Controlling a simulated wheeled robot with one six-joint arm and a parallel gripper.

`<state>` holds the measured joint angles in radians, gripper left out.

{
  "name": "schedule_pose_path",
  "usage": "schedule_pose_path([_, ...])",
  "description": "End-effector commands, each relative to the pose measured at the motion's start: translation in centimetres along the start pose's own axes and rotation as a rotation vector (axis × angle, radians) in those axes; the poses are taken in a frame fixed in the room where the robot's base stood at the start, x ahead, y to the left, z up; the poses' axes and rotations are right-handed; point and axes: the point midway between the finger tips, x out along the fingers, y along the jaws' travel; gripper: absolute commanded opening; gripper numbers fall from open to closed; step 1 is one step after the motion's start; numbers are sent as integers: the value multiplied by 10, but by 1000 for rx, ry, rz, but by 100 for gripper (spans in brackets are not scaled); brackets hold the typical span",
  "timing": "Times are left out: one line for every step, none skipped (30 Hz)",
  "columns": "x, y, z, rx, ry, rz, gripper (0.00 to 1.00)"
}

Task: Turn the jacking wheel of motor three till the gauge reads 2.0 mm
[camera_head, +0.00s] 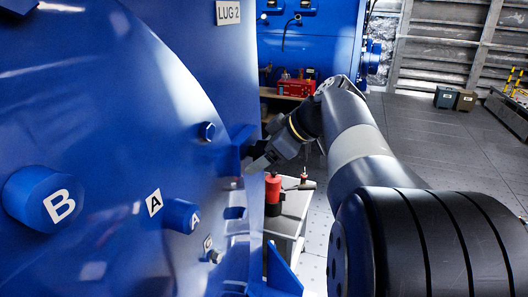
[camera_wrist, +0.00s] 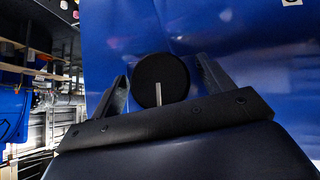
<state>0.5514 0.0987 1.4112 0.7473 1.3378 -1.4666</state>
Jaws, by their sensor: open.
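The large blue motor body (camera_head: 110,110) fills the left of the head view, with a "LUG 2" label at its top and bosses marked A and B. My gripper (camera_head: 255,163) is at its right edge, beside a blue bracket (camera_head: 239,148). In the wrist view my gripper (camera_wrist: 162,68) is open, one finger on either side of a black round disc (camera_wrist: 161,72) with a pale upright mark. The disc looks like the wheel; whether the fingers touch it I cannot tell. No gauge reading or motor number is legible.
A grey stand (camera_head: 289,212) with a red cylinder (camera_head: 272,188) is just below my gripper. A red toolbox (camera_head: 296,87) sits on a bench behind, by another blue machine (camera_head: 322,40).

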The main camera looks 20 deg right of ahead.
Motion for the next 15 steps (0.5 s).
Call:
schedule_pose_path([1, 0, 0, 0, 0, 0, 76])
schedule_pose_path([1, 0, 0, 0, 0, 0, 76])
schedule_pose_path([1, 0, 0, 0, 0, 0, 76])
schedule_pose_path([1, 0, 0, 0, 0, 0, 76])
schedule_pose_path([1, 0, 0, 0, 0, 0, 76])
schedule_pose_path([0, 0, 0, 0, 0, 0, 76])
schedule_pose_path([0, 0, 0, 0, 0, 0, 75])
schedule_pose_path([0, 0, 0, 0, 0, 0, 72])
schedule_pose_path([0, 0, 0, 0, 0, 0, 69])
schedule_pose_path([0, 0, 0, 0, 0, 0, 67])
schedule_pose_path([0, 0, 0, 0, 0, 0, 64])
schedule_pose_path([0, 0, 0, 0, 0, 0, 61])
schedule_pose_path([0, 0, 0, 0, 0, 0, 58])
schedule_pose_path([0, 0, 0, 0, 0, 0, 56])
schedule_pose_path([0, 0, 0, 0, 0, 0, 53])
